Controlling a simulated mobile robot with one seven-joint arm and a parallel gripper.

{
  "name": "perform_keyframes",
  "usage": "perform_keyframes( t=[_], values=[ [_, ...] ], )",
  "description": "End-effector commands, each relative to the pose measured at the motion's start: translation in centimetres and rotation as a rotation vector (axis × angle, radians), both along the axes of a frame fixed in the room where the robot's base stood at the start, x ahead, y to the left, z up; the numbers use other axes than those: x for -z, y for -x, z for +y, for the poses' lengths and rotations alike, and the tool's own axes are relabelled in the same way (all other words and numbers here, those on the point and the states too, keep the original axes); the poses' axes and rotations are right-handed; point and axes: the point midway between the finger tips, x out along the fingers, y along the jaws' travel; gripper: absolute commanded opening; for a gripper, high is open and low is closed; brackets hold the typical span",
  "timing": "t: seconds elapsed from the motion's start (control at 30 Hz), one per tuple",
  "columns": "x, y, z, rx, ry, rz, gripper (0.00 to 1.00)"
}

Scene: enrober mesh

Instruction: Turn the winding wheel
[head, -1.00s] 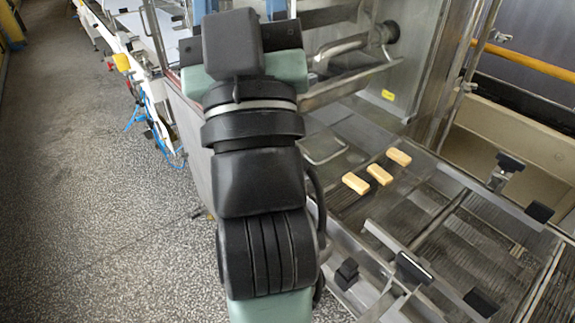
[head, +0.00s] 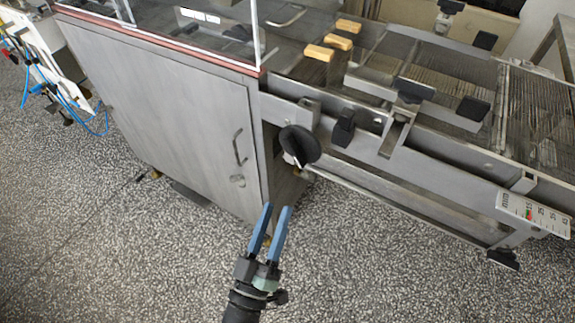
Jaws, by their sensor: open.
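The winding wheel looks to be the round black disc (head: 299,146) on the side of the conveyor frame, just right of the steel cabinet's corner. It faces outward and shows whole. My gripper (head: 276,207) has two blue fingers, open and empty, pointing up the picture. It is below and slightly left of the wheel in the picture, apart from it, with speckled floor behind it.
The steel cabinet (head: 180,110) with a door handle stands at left. The conveyor (head: 450,150) runs right, with black knobs, brackets and a scale plate (head: 533,213) on its side. Several tan bars lie on the mesh. The floor (head: 400,270) in front is open.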

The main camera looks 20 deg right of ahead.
Motion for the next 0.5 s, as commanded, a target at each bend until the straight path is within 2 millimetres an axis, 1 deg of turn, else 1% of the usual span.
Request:
perform_keyframes(
  t=[0.03, 0.3, 0.5],
  values=[
    [-0.5, -0.7, -0.6, 0.001, 0.000, -0.004, 0.45],
    [-2.4, -4.8, -4.1, 0.000, 0.000, -0.005, 0.45],
    [-3.4, -7.1, -6.0, -0.001, 0.001, -0.005, 0.45]
  ],
)
